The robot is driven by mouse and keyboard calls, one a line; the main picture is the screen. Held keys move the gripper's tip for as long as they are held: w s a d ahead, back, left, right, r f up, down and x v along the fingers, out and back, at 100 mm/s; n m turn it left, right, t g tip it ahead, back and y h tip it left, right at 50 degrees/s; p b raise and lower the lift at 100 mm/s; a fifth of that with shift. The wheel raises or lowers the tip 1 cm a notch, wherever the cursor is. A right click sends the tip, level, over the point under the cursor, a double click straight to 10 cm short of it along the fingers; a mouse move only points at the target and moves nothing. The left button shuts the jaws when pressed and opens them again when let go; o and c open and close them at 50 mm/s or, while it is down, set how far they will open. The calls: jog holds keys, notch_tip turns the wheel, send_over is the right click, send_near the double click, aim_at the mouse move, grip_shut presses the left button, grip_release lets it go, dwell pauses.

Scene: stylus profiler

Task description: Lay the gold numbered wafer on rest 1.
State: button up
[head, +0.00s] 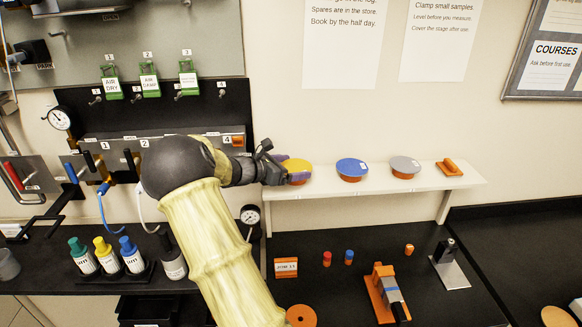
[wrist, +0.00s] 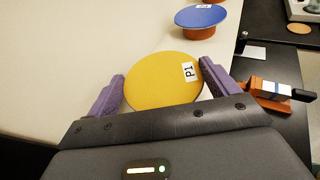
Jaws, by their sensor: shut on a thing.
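The gold wafer (head: 299,168) sits at the left end of the white wall shelf, above an orange base (head: 298,182). In the wrist view the gold wafer (wrist: 158,82) has a white label reading P1 on its right side. My gripper (head: 285,170) reaches it from the left. Its purple fingers (wrist: 162,77) stand on either side of the wafer's rim, shut on it. The wafer looks level; whether it bears on the base is hidden. I cannot make out a label for rest 1.
A blue wafer (head: 352,167) and a grey wafer (head: 404,164) stand on orange bases along the shelf (head: 378,183). An orange piece (head: 449,167) lies at its right end. On the black bench below are an orange clamp-like device (head: 386,293), small caps and an orange disc (head: 301,316).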

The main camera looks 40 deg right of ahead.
jog(key=shift+f, duration=0.45)
jog(key=o, duration=1.2)
